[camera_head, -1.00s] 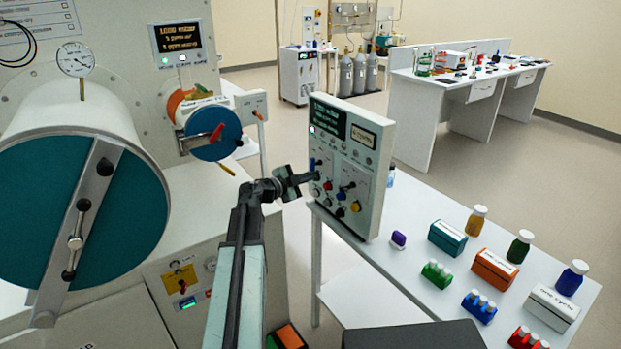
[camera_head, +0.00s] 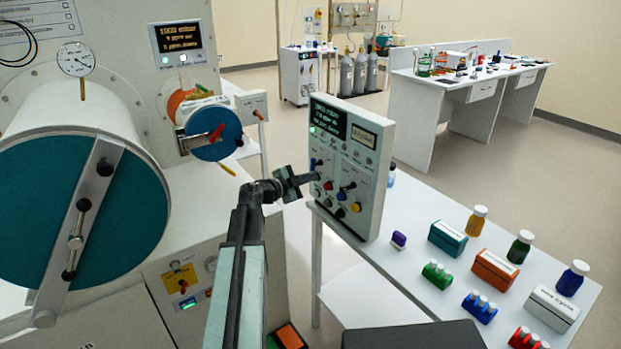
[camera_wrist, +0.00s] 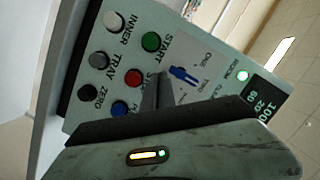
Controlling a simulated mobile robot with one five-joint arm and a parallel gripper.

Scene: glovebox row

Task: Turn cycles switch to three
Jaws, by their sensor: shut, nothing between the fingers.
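The control panel (camera_head: 345,170) stands upright on the table edge in the head view. In the wrist view a switch with a blue handle (camera_wrist: 183,75) sits on a pale dial with small labels, one reading ONE; another looks like TWO. Which label the handle points at is unclear. The same switch seems to show as a blue spot (camera_head: 313,163) at the panel's left side. My gripper (camera_head: 312,177) is shut and empty, its tip close to the panel's left part. In the wrist view its dark finger (camera_wrist: 150,98) lies just below-left of the handle; contact cannot be told.
Green (camera_wrist: 151,42), red (camera_wrist: 133,77), blue (camera_wrist: 120,109), white, grey and black buttons crowd the finger. A lit display (camera_wrist: 265,112) is beside the dial. Boxes and bottles stand on the table (camera_head: 400,275) at right. A glovebox (camera_head: 85,190) is at left.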

